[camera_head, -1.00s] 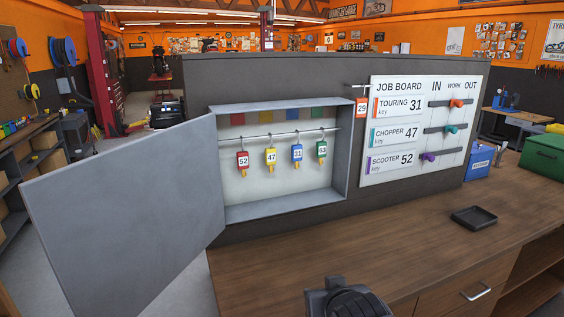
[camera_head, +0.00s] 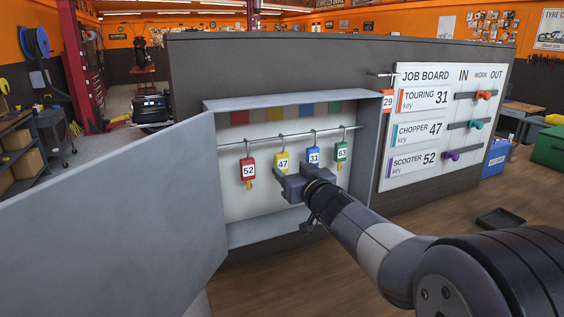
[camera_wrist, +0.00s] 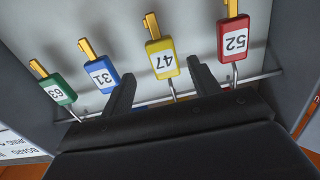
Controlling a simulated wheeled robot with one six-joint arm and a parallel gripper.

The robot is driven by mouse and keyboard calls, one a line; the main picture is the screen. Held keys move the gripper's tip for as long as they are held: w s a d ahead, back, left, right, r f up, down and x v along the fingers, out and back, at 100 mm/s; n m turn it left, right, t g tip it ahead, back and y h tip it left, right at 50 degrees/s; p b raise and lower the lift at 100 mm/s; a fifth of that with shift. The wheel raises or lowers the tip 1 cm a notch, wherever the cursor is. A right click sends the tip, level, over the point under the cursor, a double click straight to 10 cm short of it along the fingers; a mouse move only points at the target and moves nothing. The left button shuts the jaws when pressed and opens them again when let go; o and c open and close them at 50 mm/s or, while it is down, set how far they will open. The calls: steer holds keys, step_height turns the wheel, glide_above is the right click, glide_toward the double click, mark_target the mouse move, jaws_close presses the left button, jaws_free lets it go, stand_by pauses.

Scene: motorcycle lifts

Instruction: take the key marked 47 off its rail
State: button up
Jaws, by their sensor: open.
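The yellow key tag marked 47 (camera_head: 282,163) hangs by a hook from the rail (camera_head: 262,137) inside the open grey cabinet, between the red 52 tag (camera_head: 248,169) and the blue 31 tag (camera_head: 313,154). My gripper (camera_head: 283,178) is open and empty, just in front of and below the 47 tag, overlapping its lower edge in the head view. In the wrist view, which looks upside down, the yellow 47 tag (camera_wrist: 162,59) shows between and beyond my two open fingers (camera_wrist: 160,85). The fingers do not visibly touch it.
The green 63 tag (camera_head: 341,151) hangs at the right of the rail. The cabinet door (camera_head: 110,230) stands open at the left. The job board (camera_head: 445,125) and an orange 29 tag (camera_head: 388,100) are right of the cabinet.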

mark_target(283, 158)
steer(key=shift+a+p+x, duration=0.25)
steer(key=shift+p+x, duration=0.3)
steer(key=shift+x, duration=2.25)
steer(key=shift+s, duration=0.15)
steer(key=shift+c, duration=0.2)
steer(key=c, duration=1)
steer(key=shift+r, duration=0.15)
steer(key=shift+r, duration=0.65)
steer(key=v, duration=1.8)
steer(key=shift+r, duration=0.35)
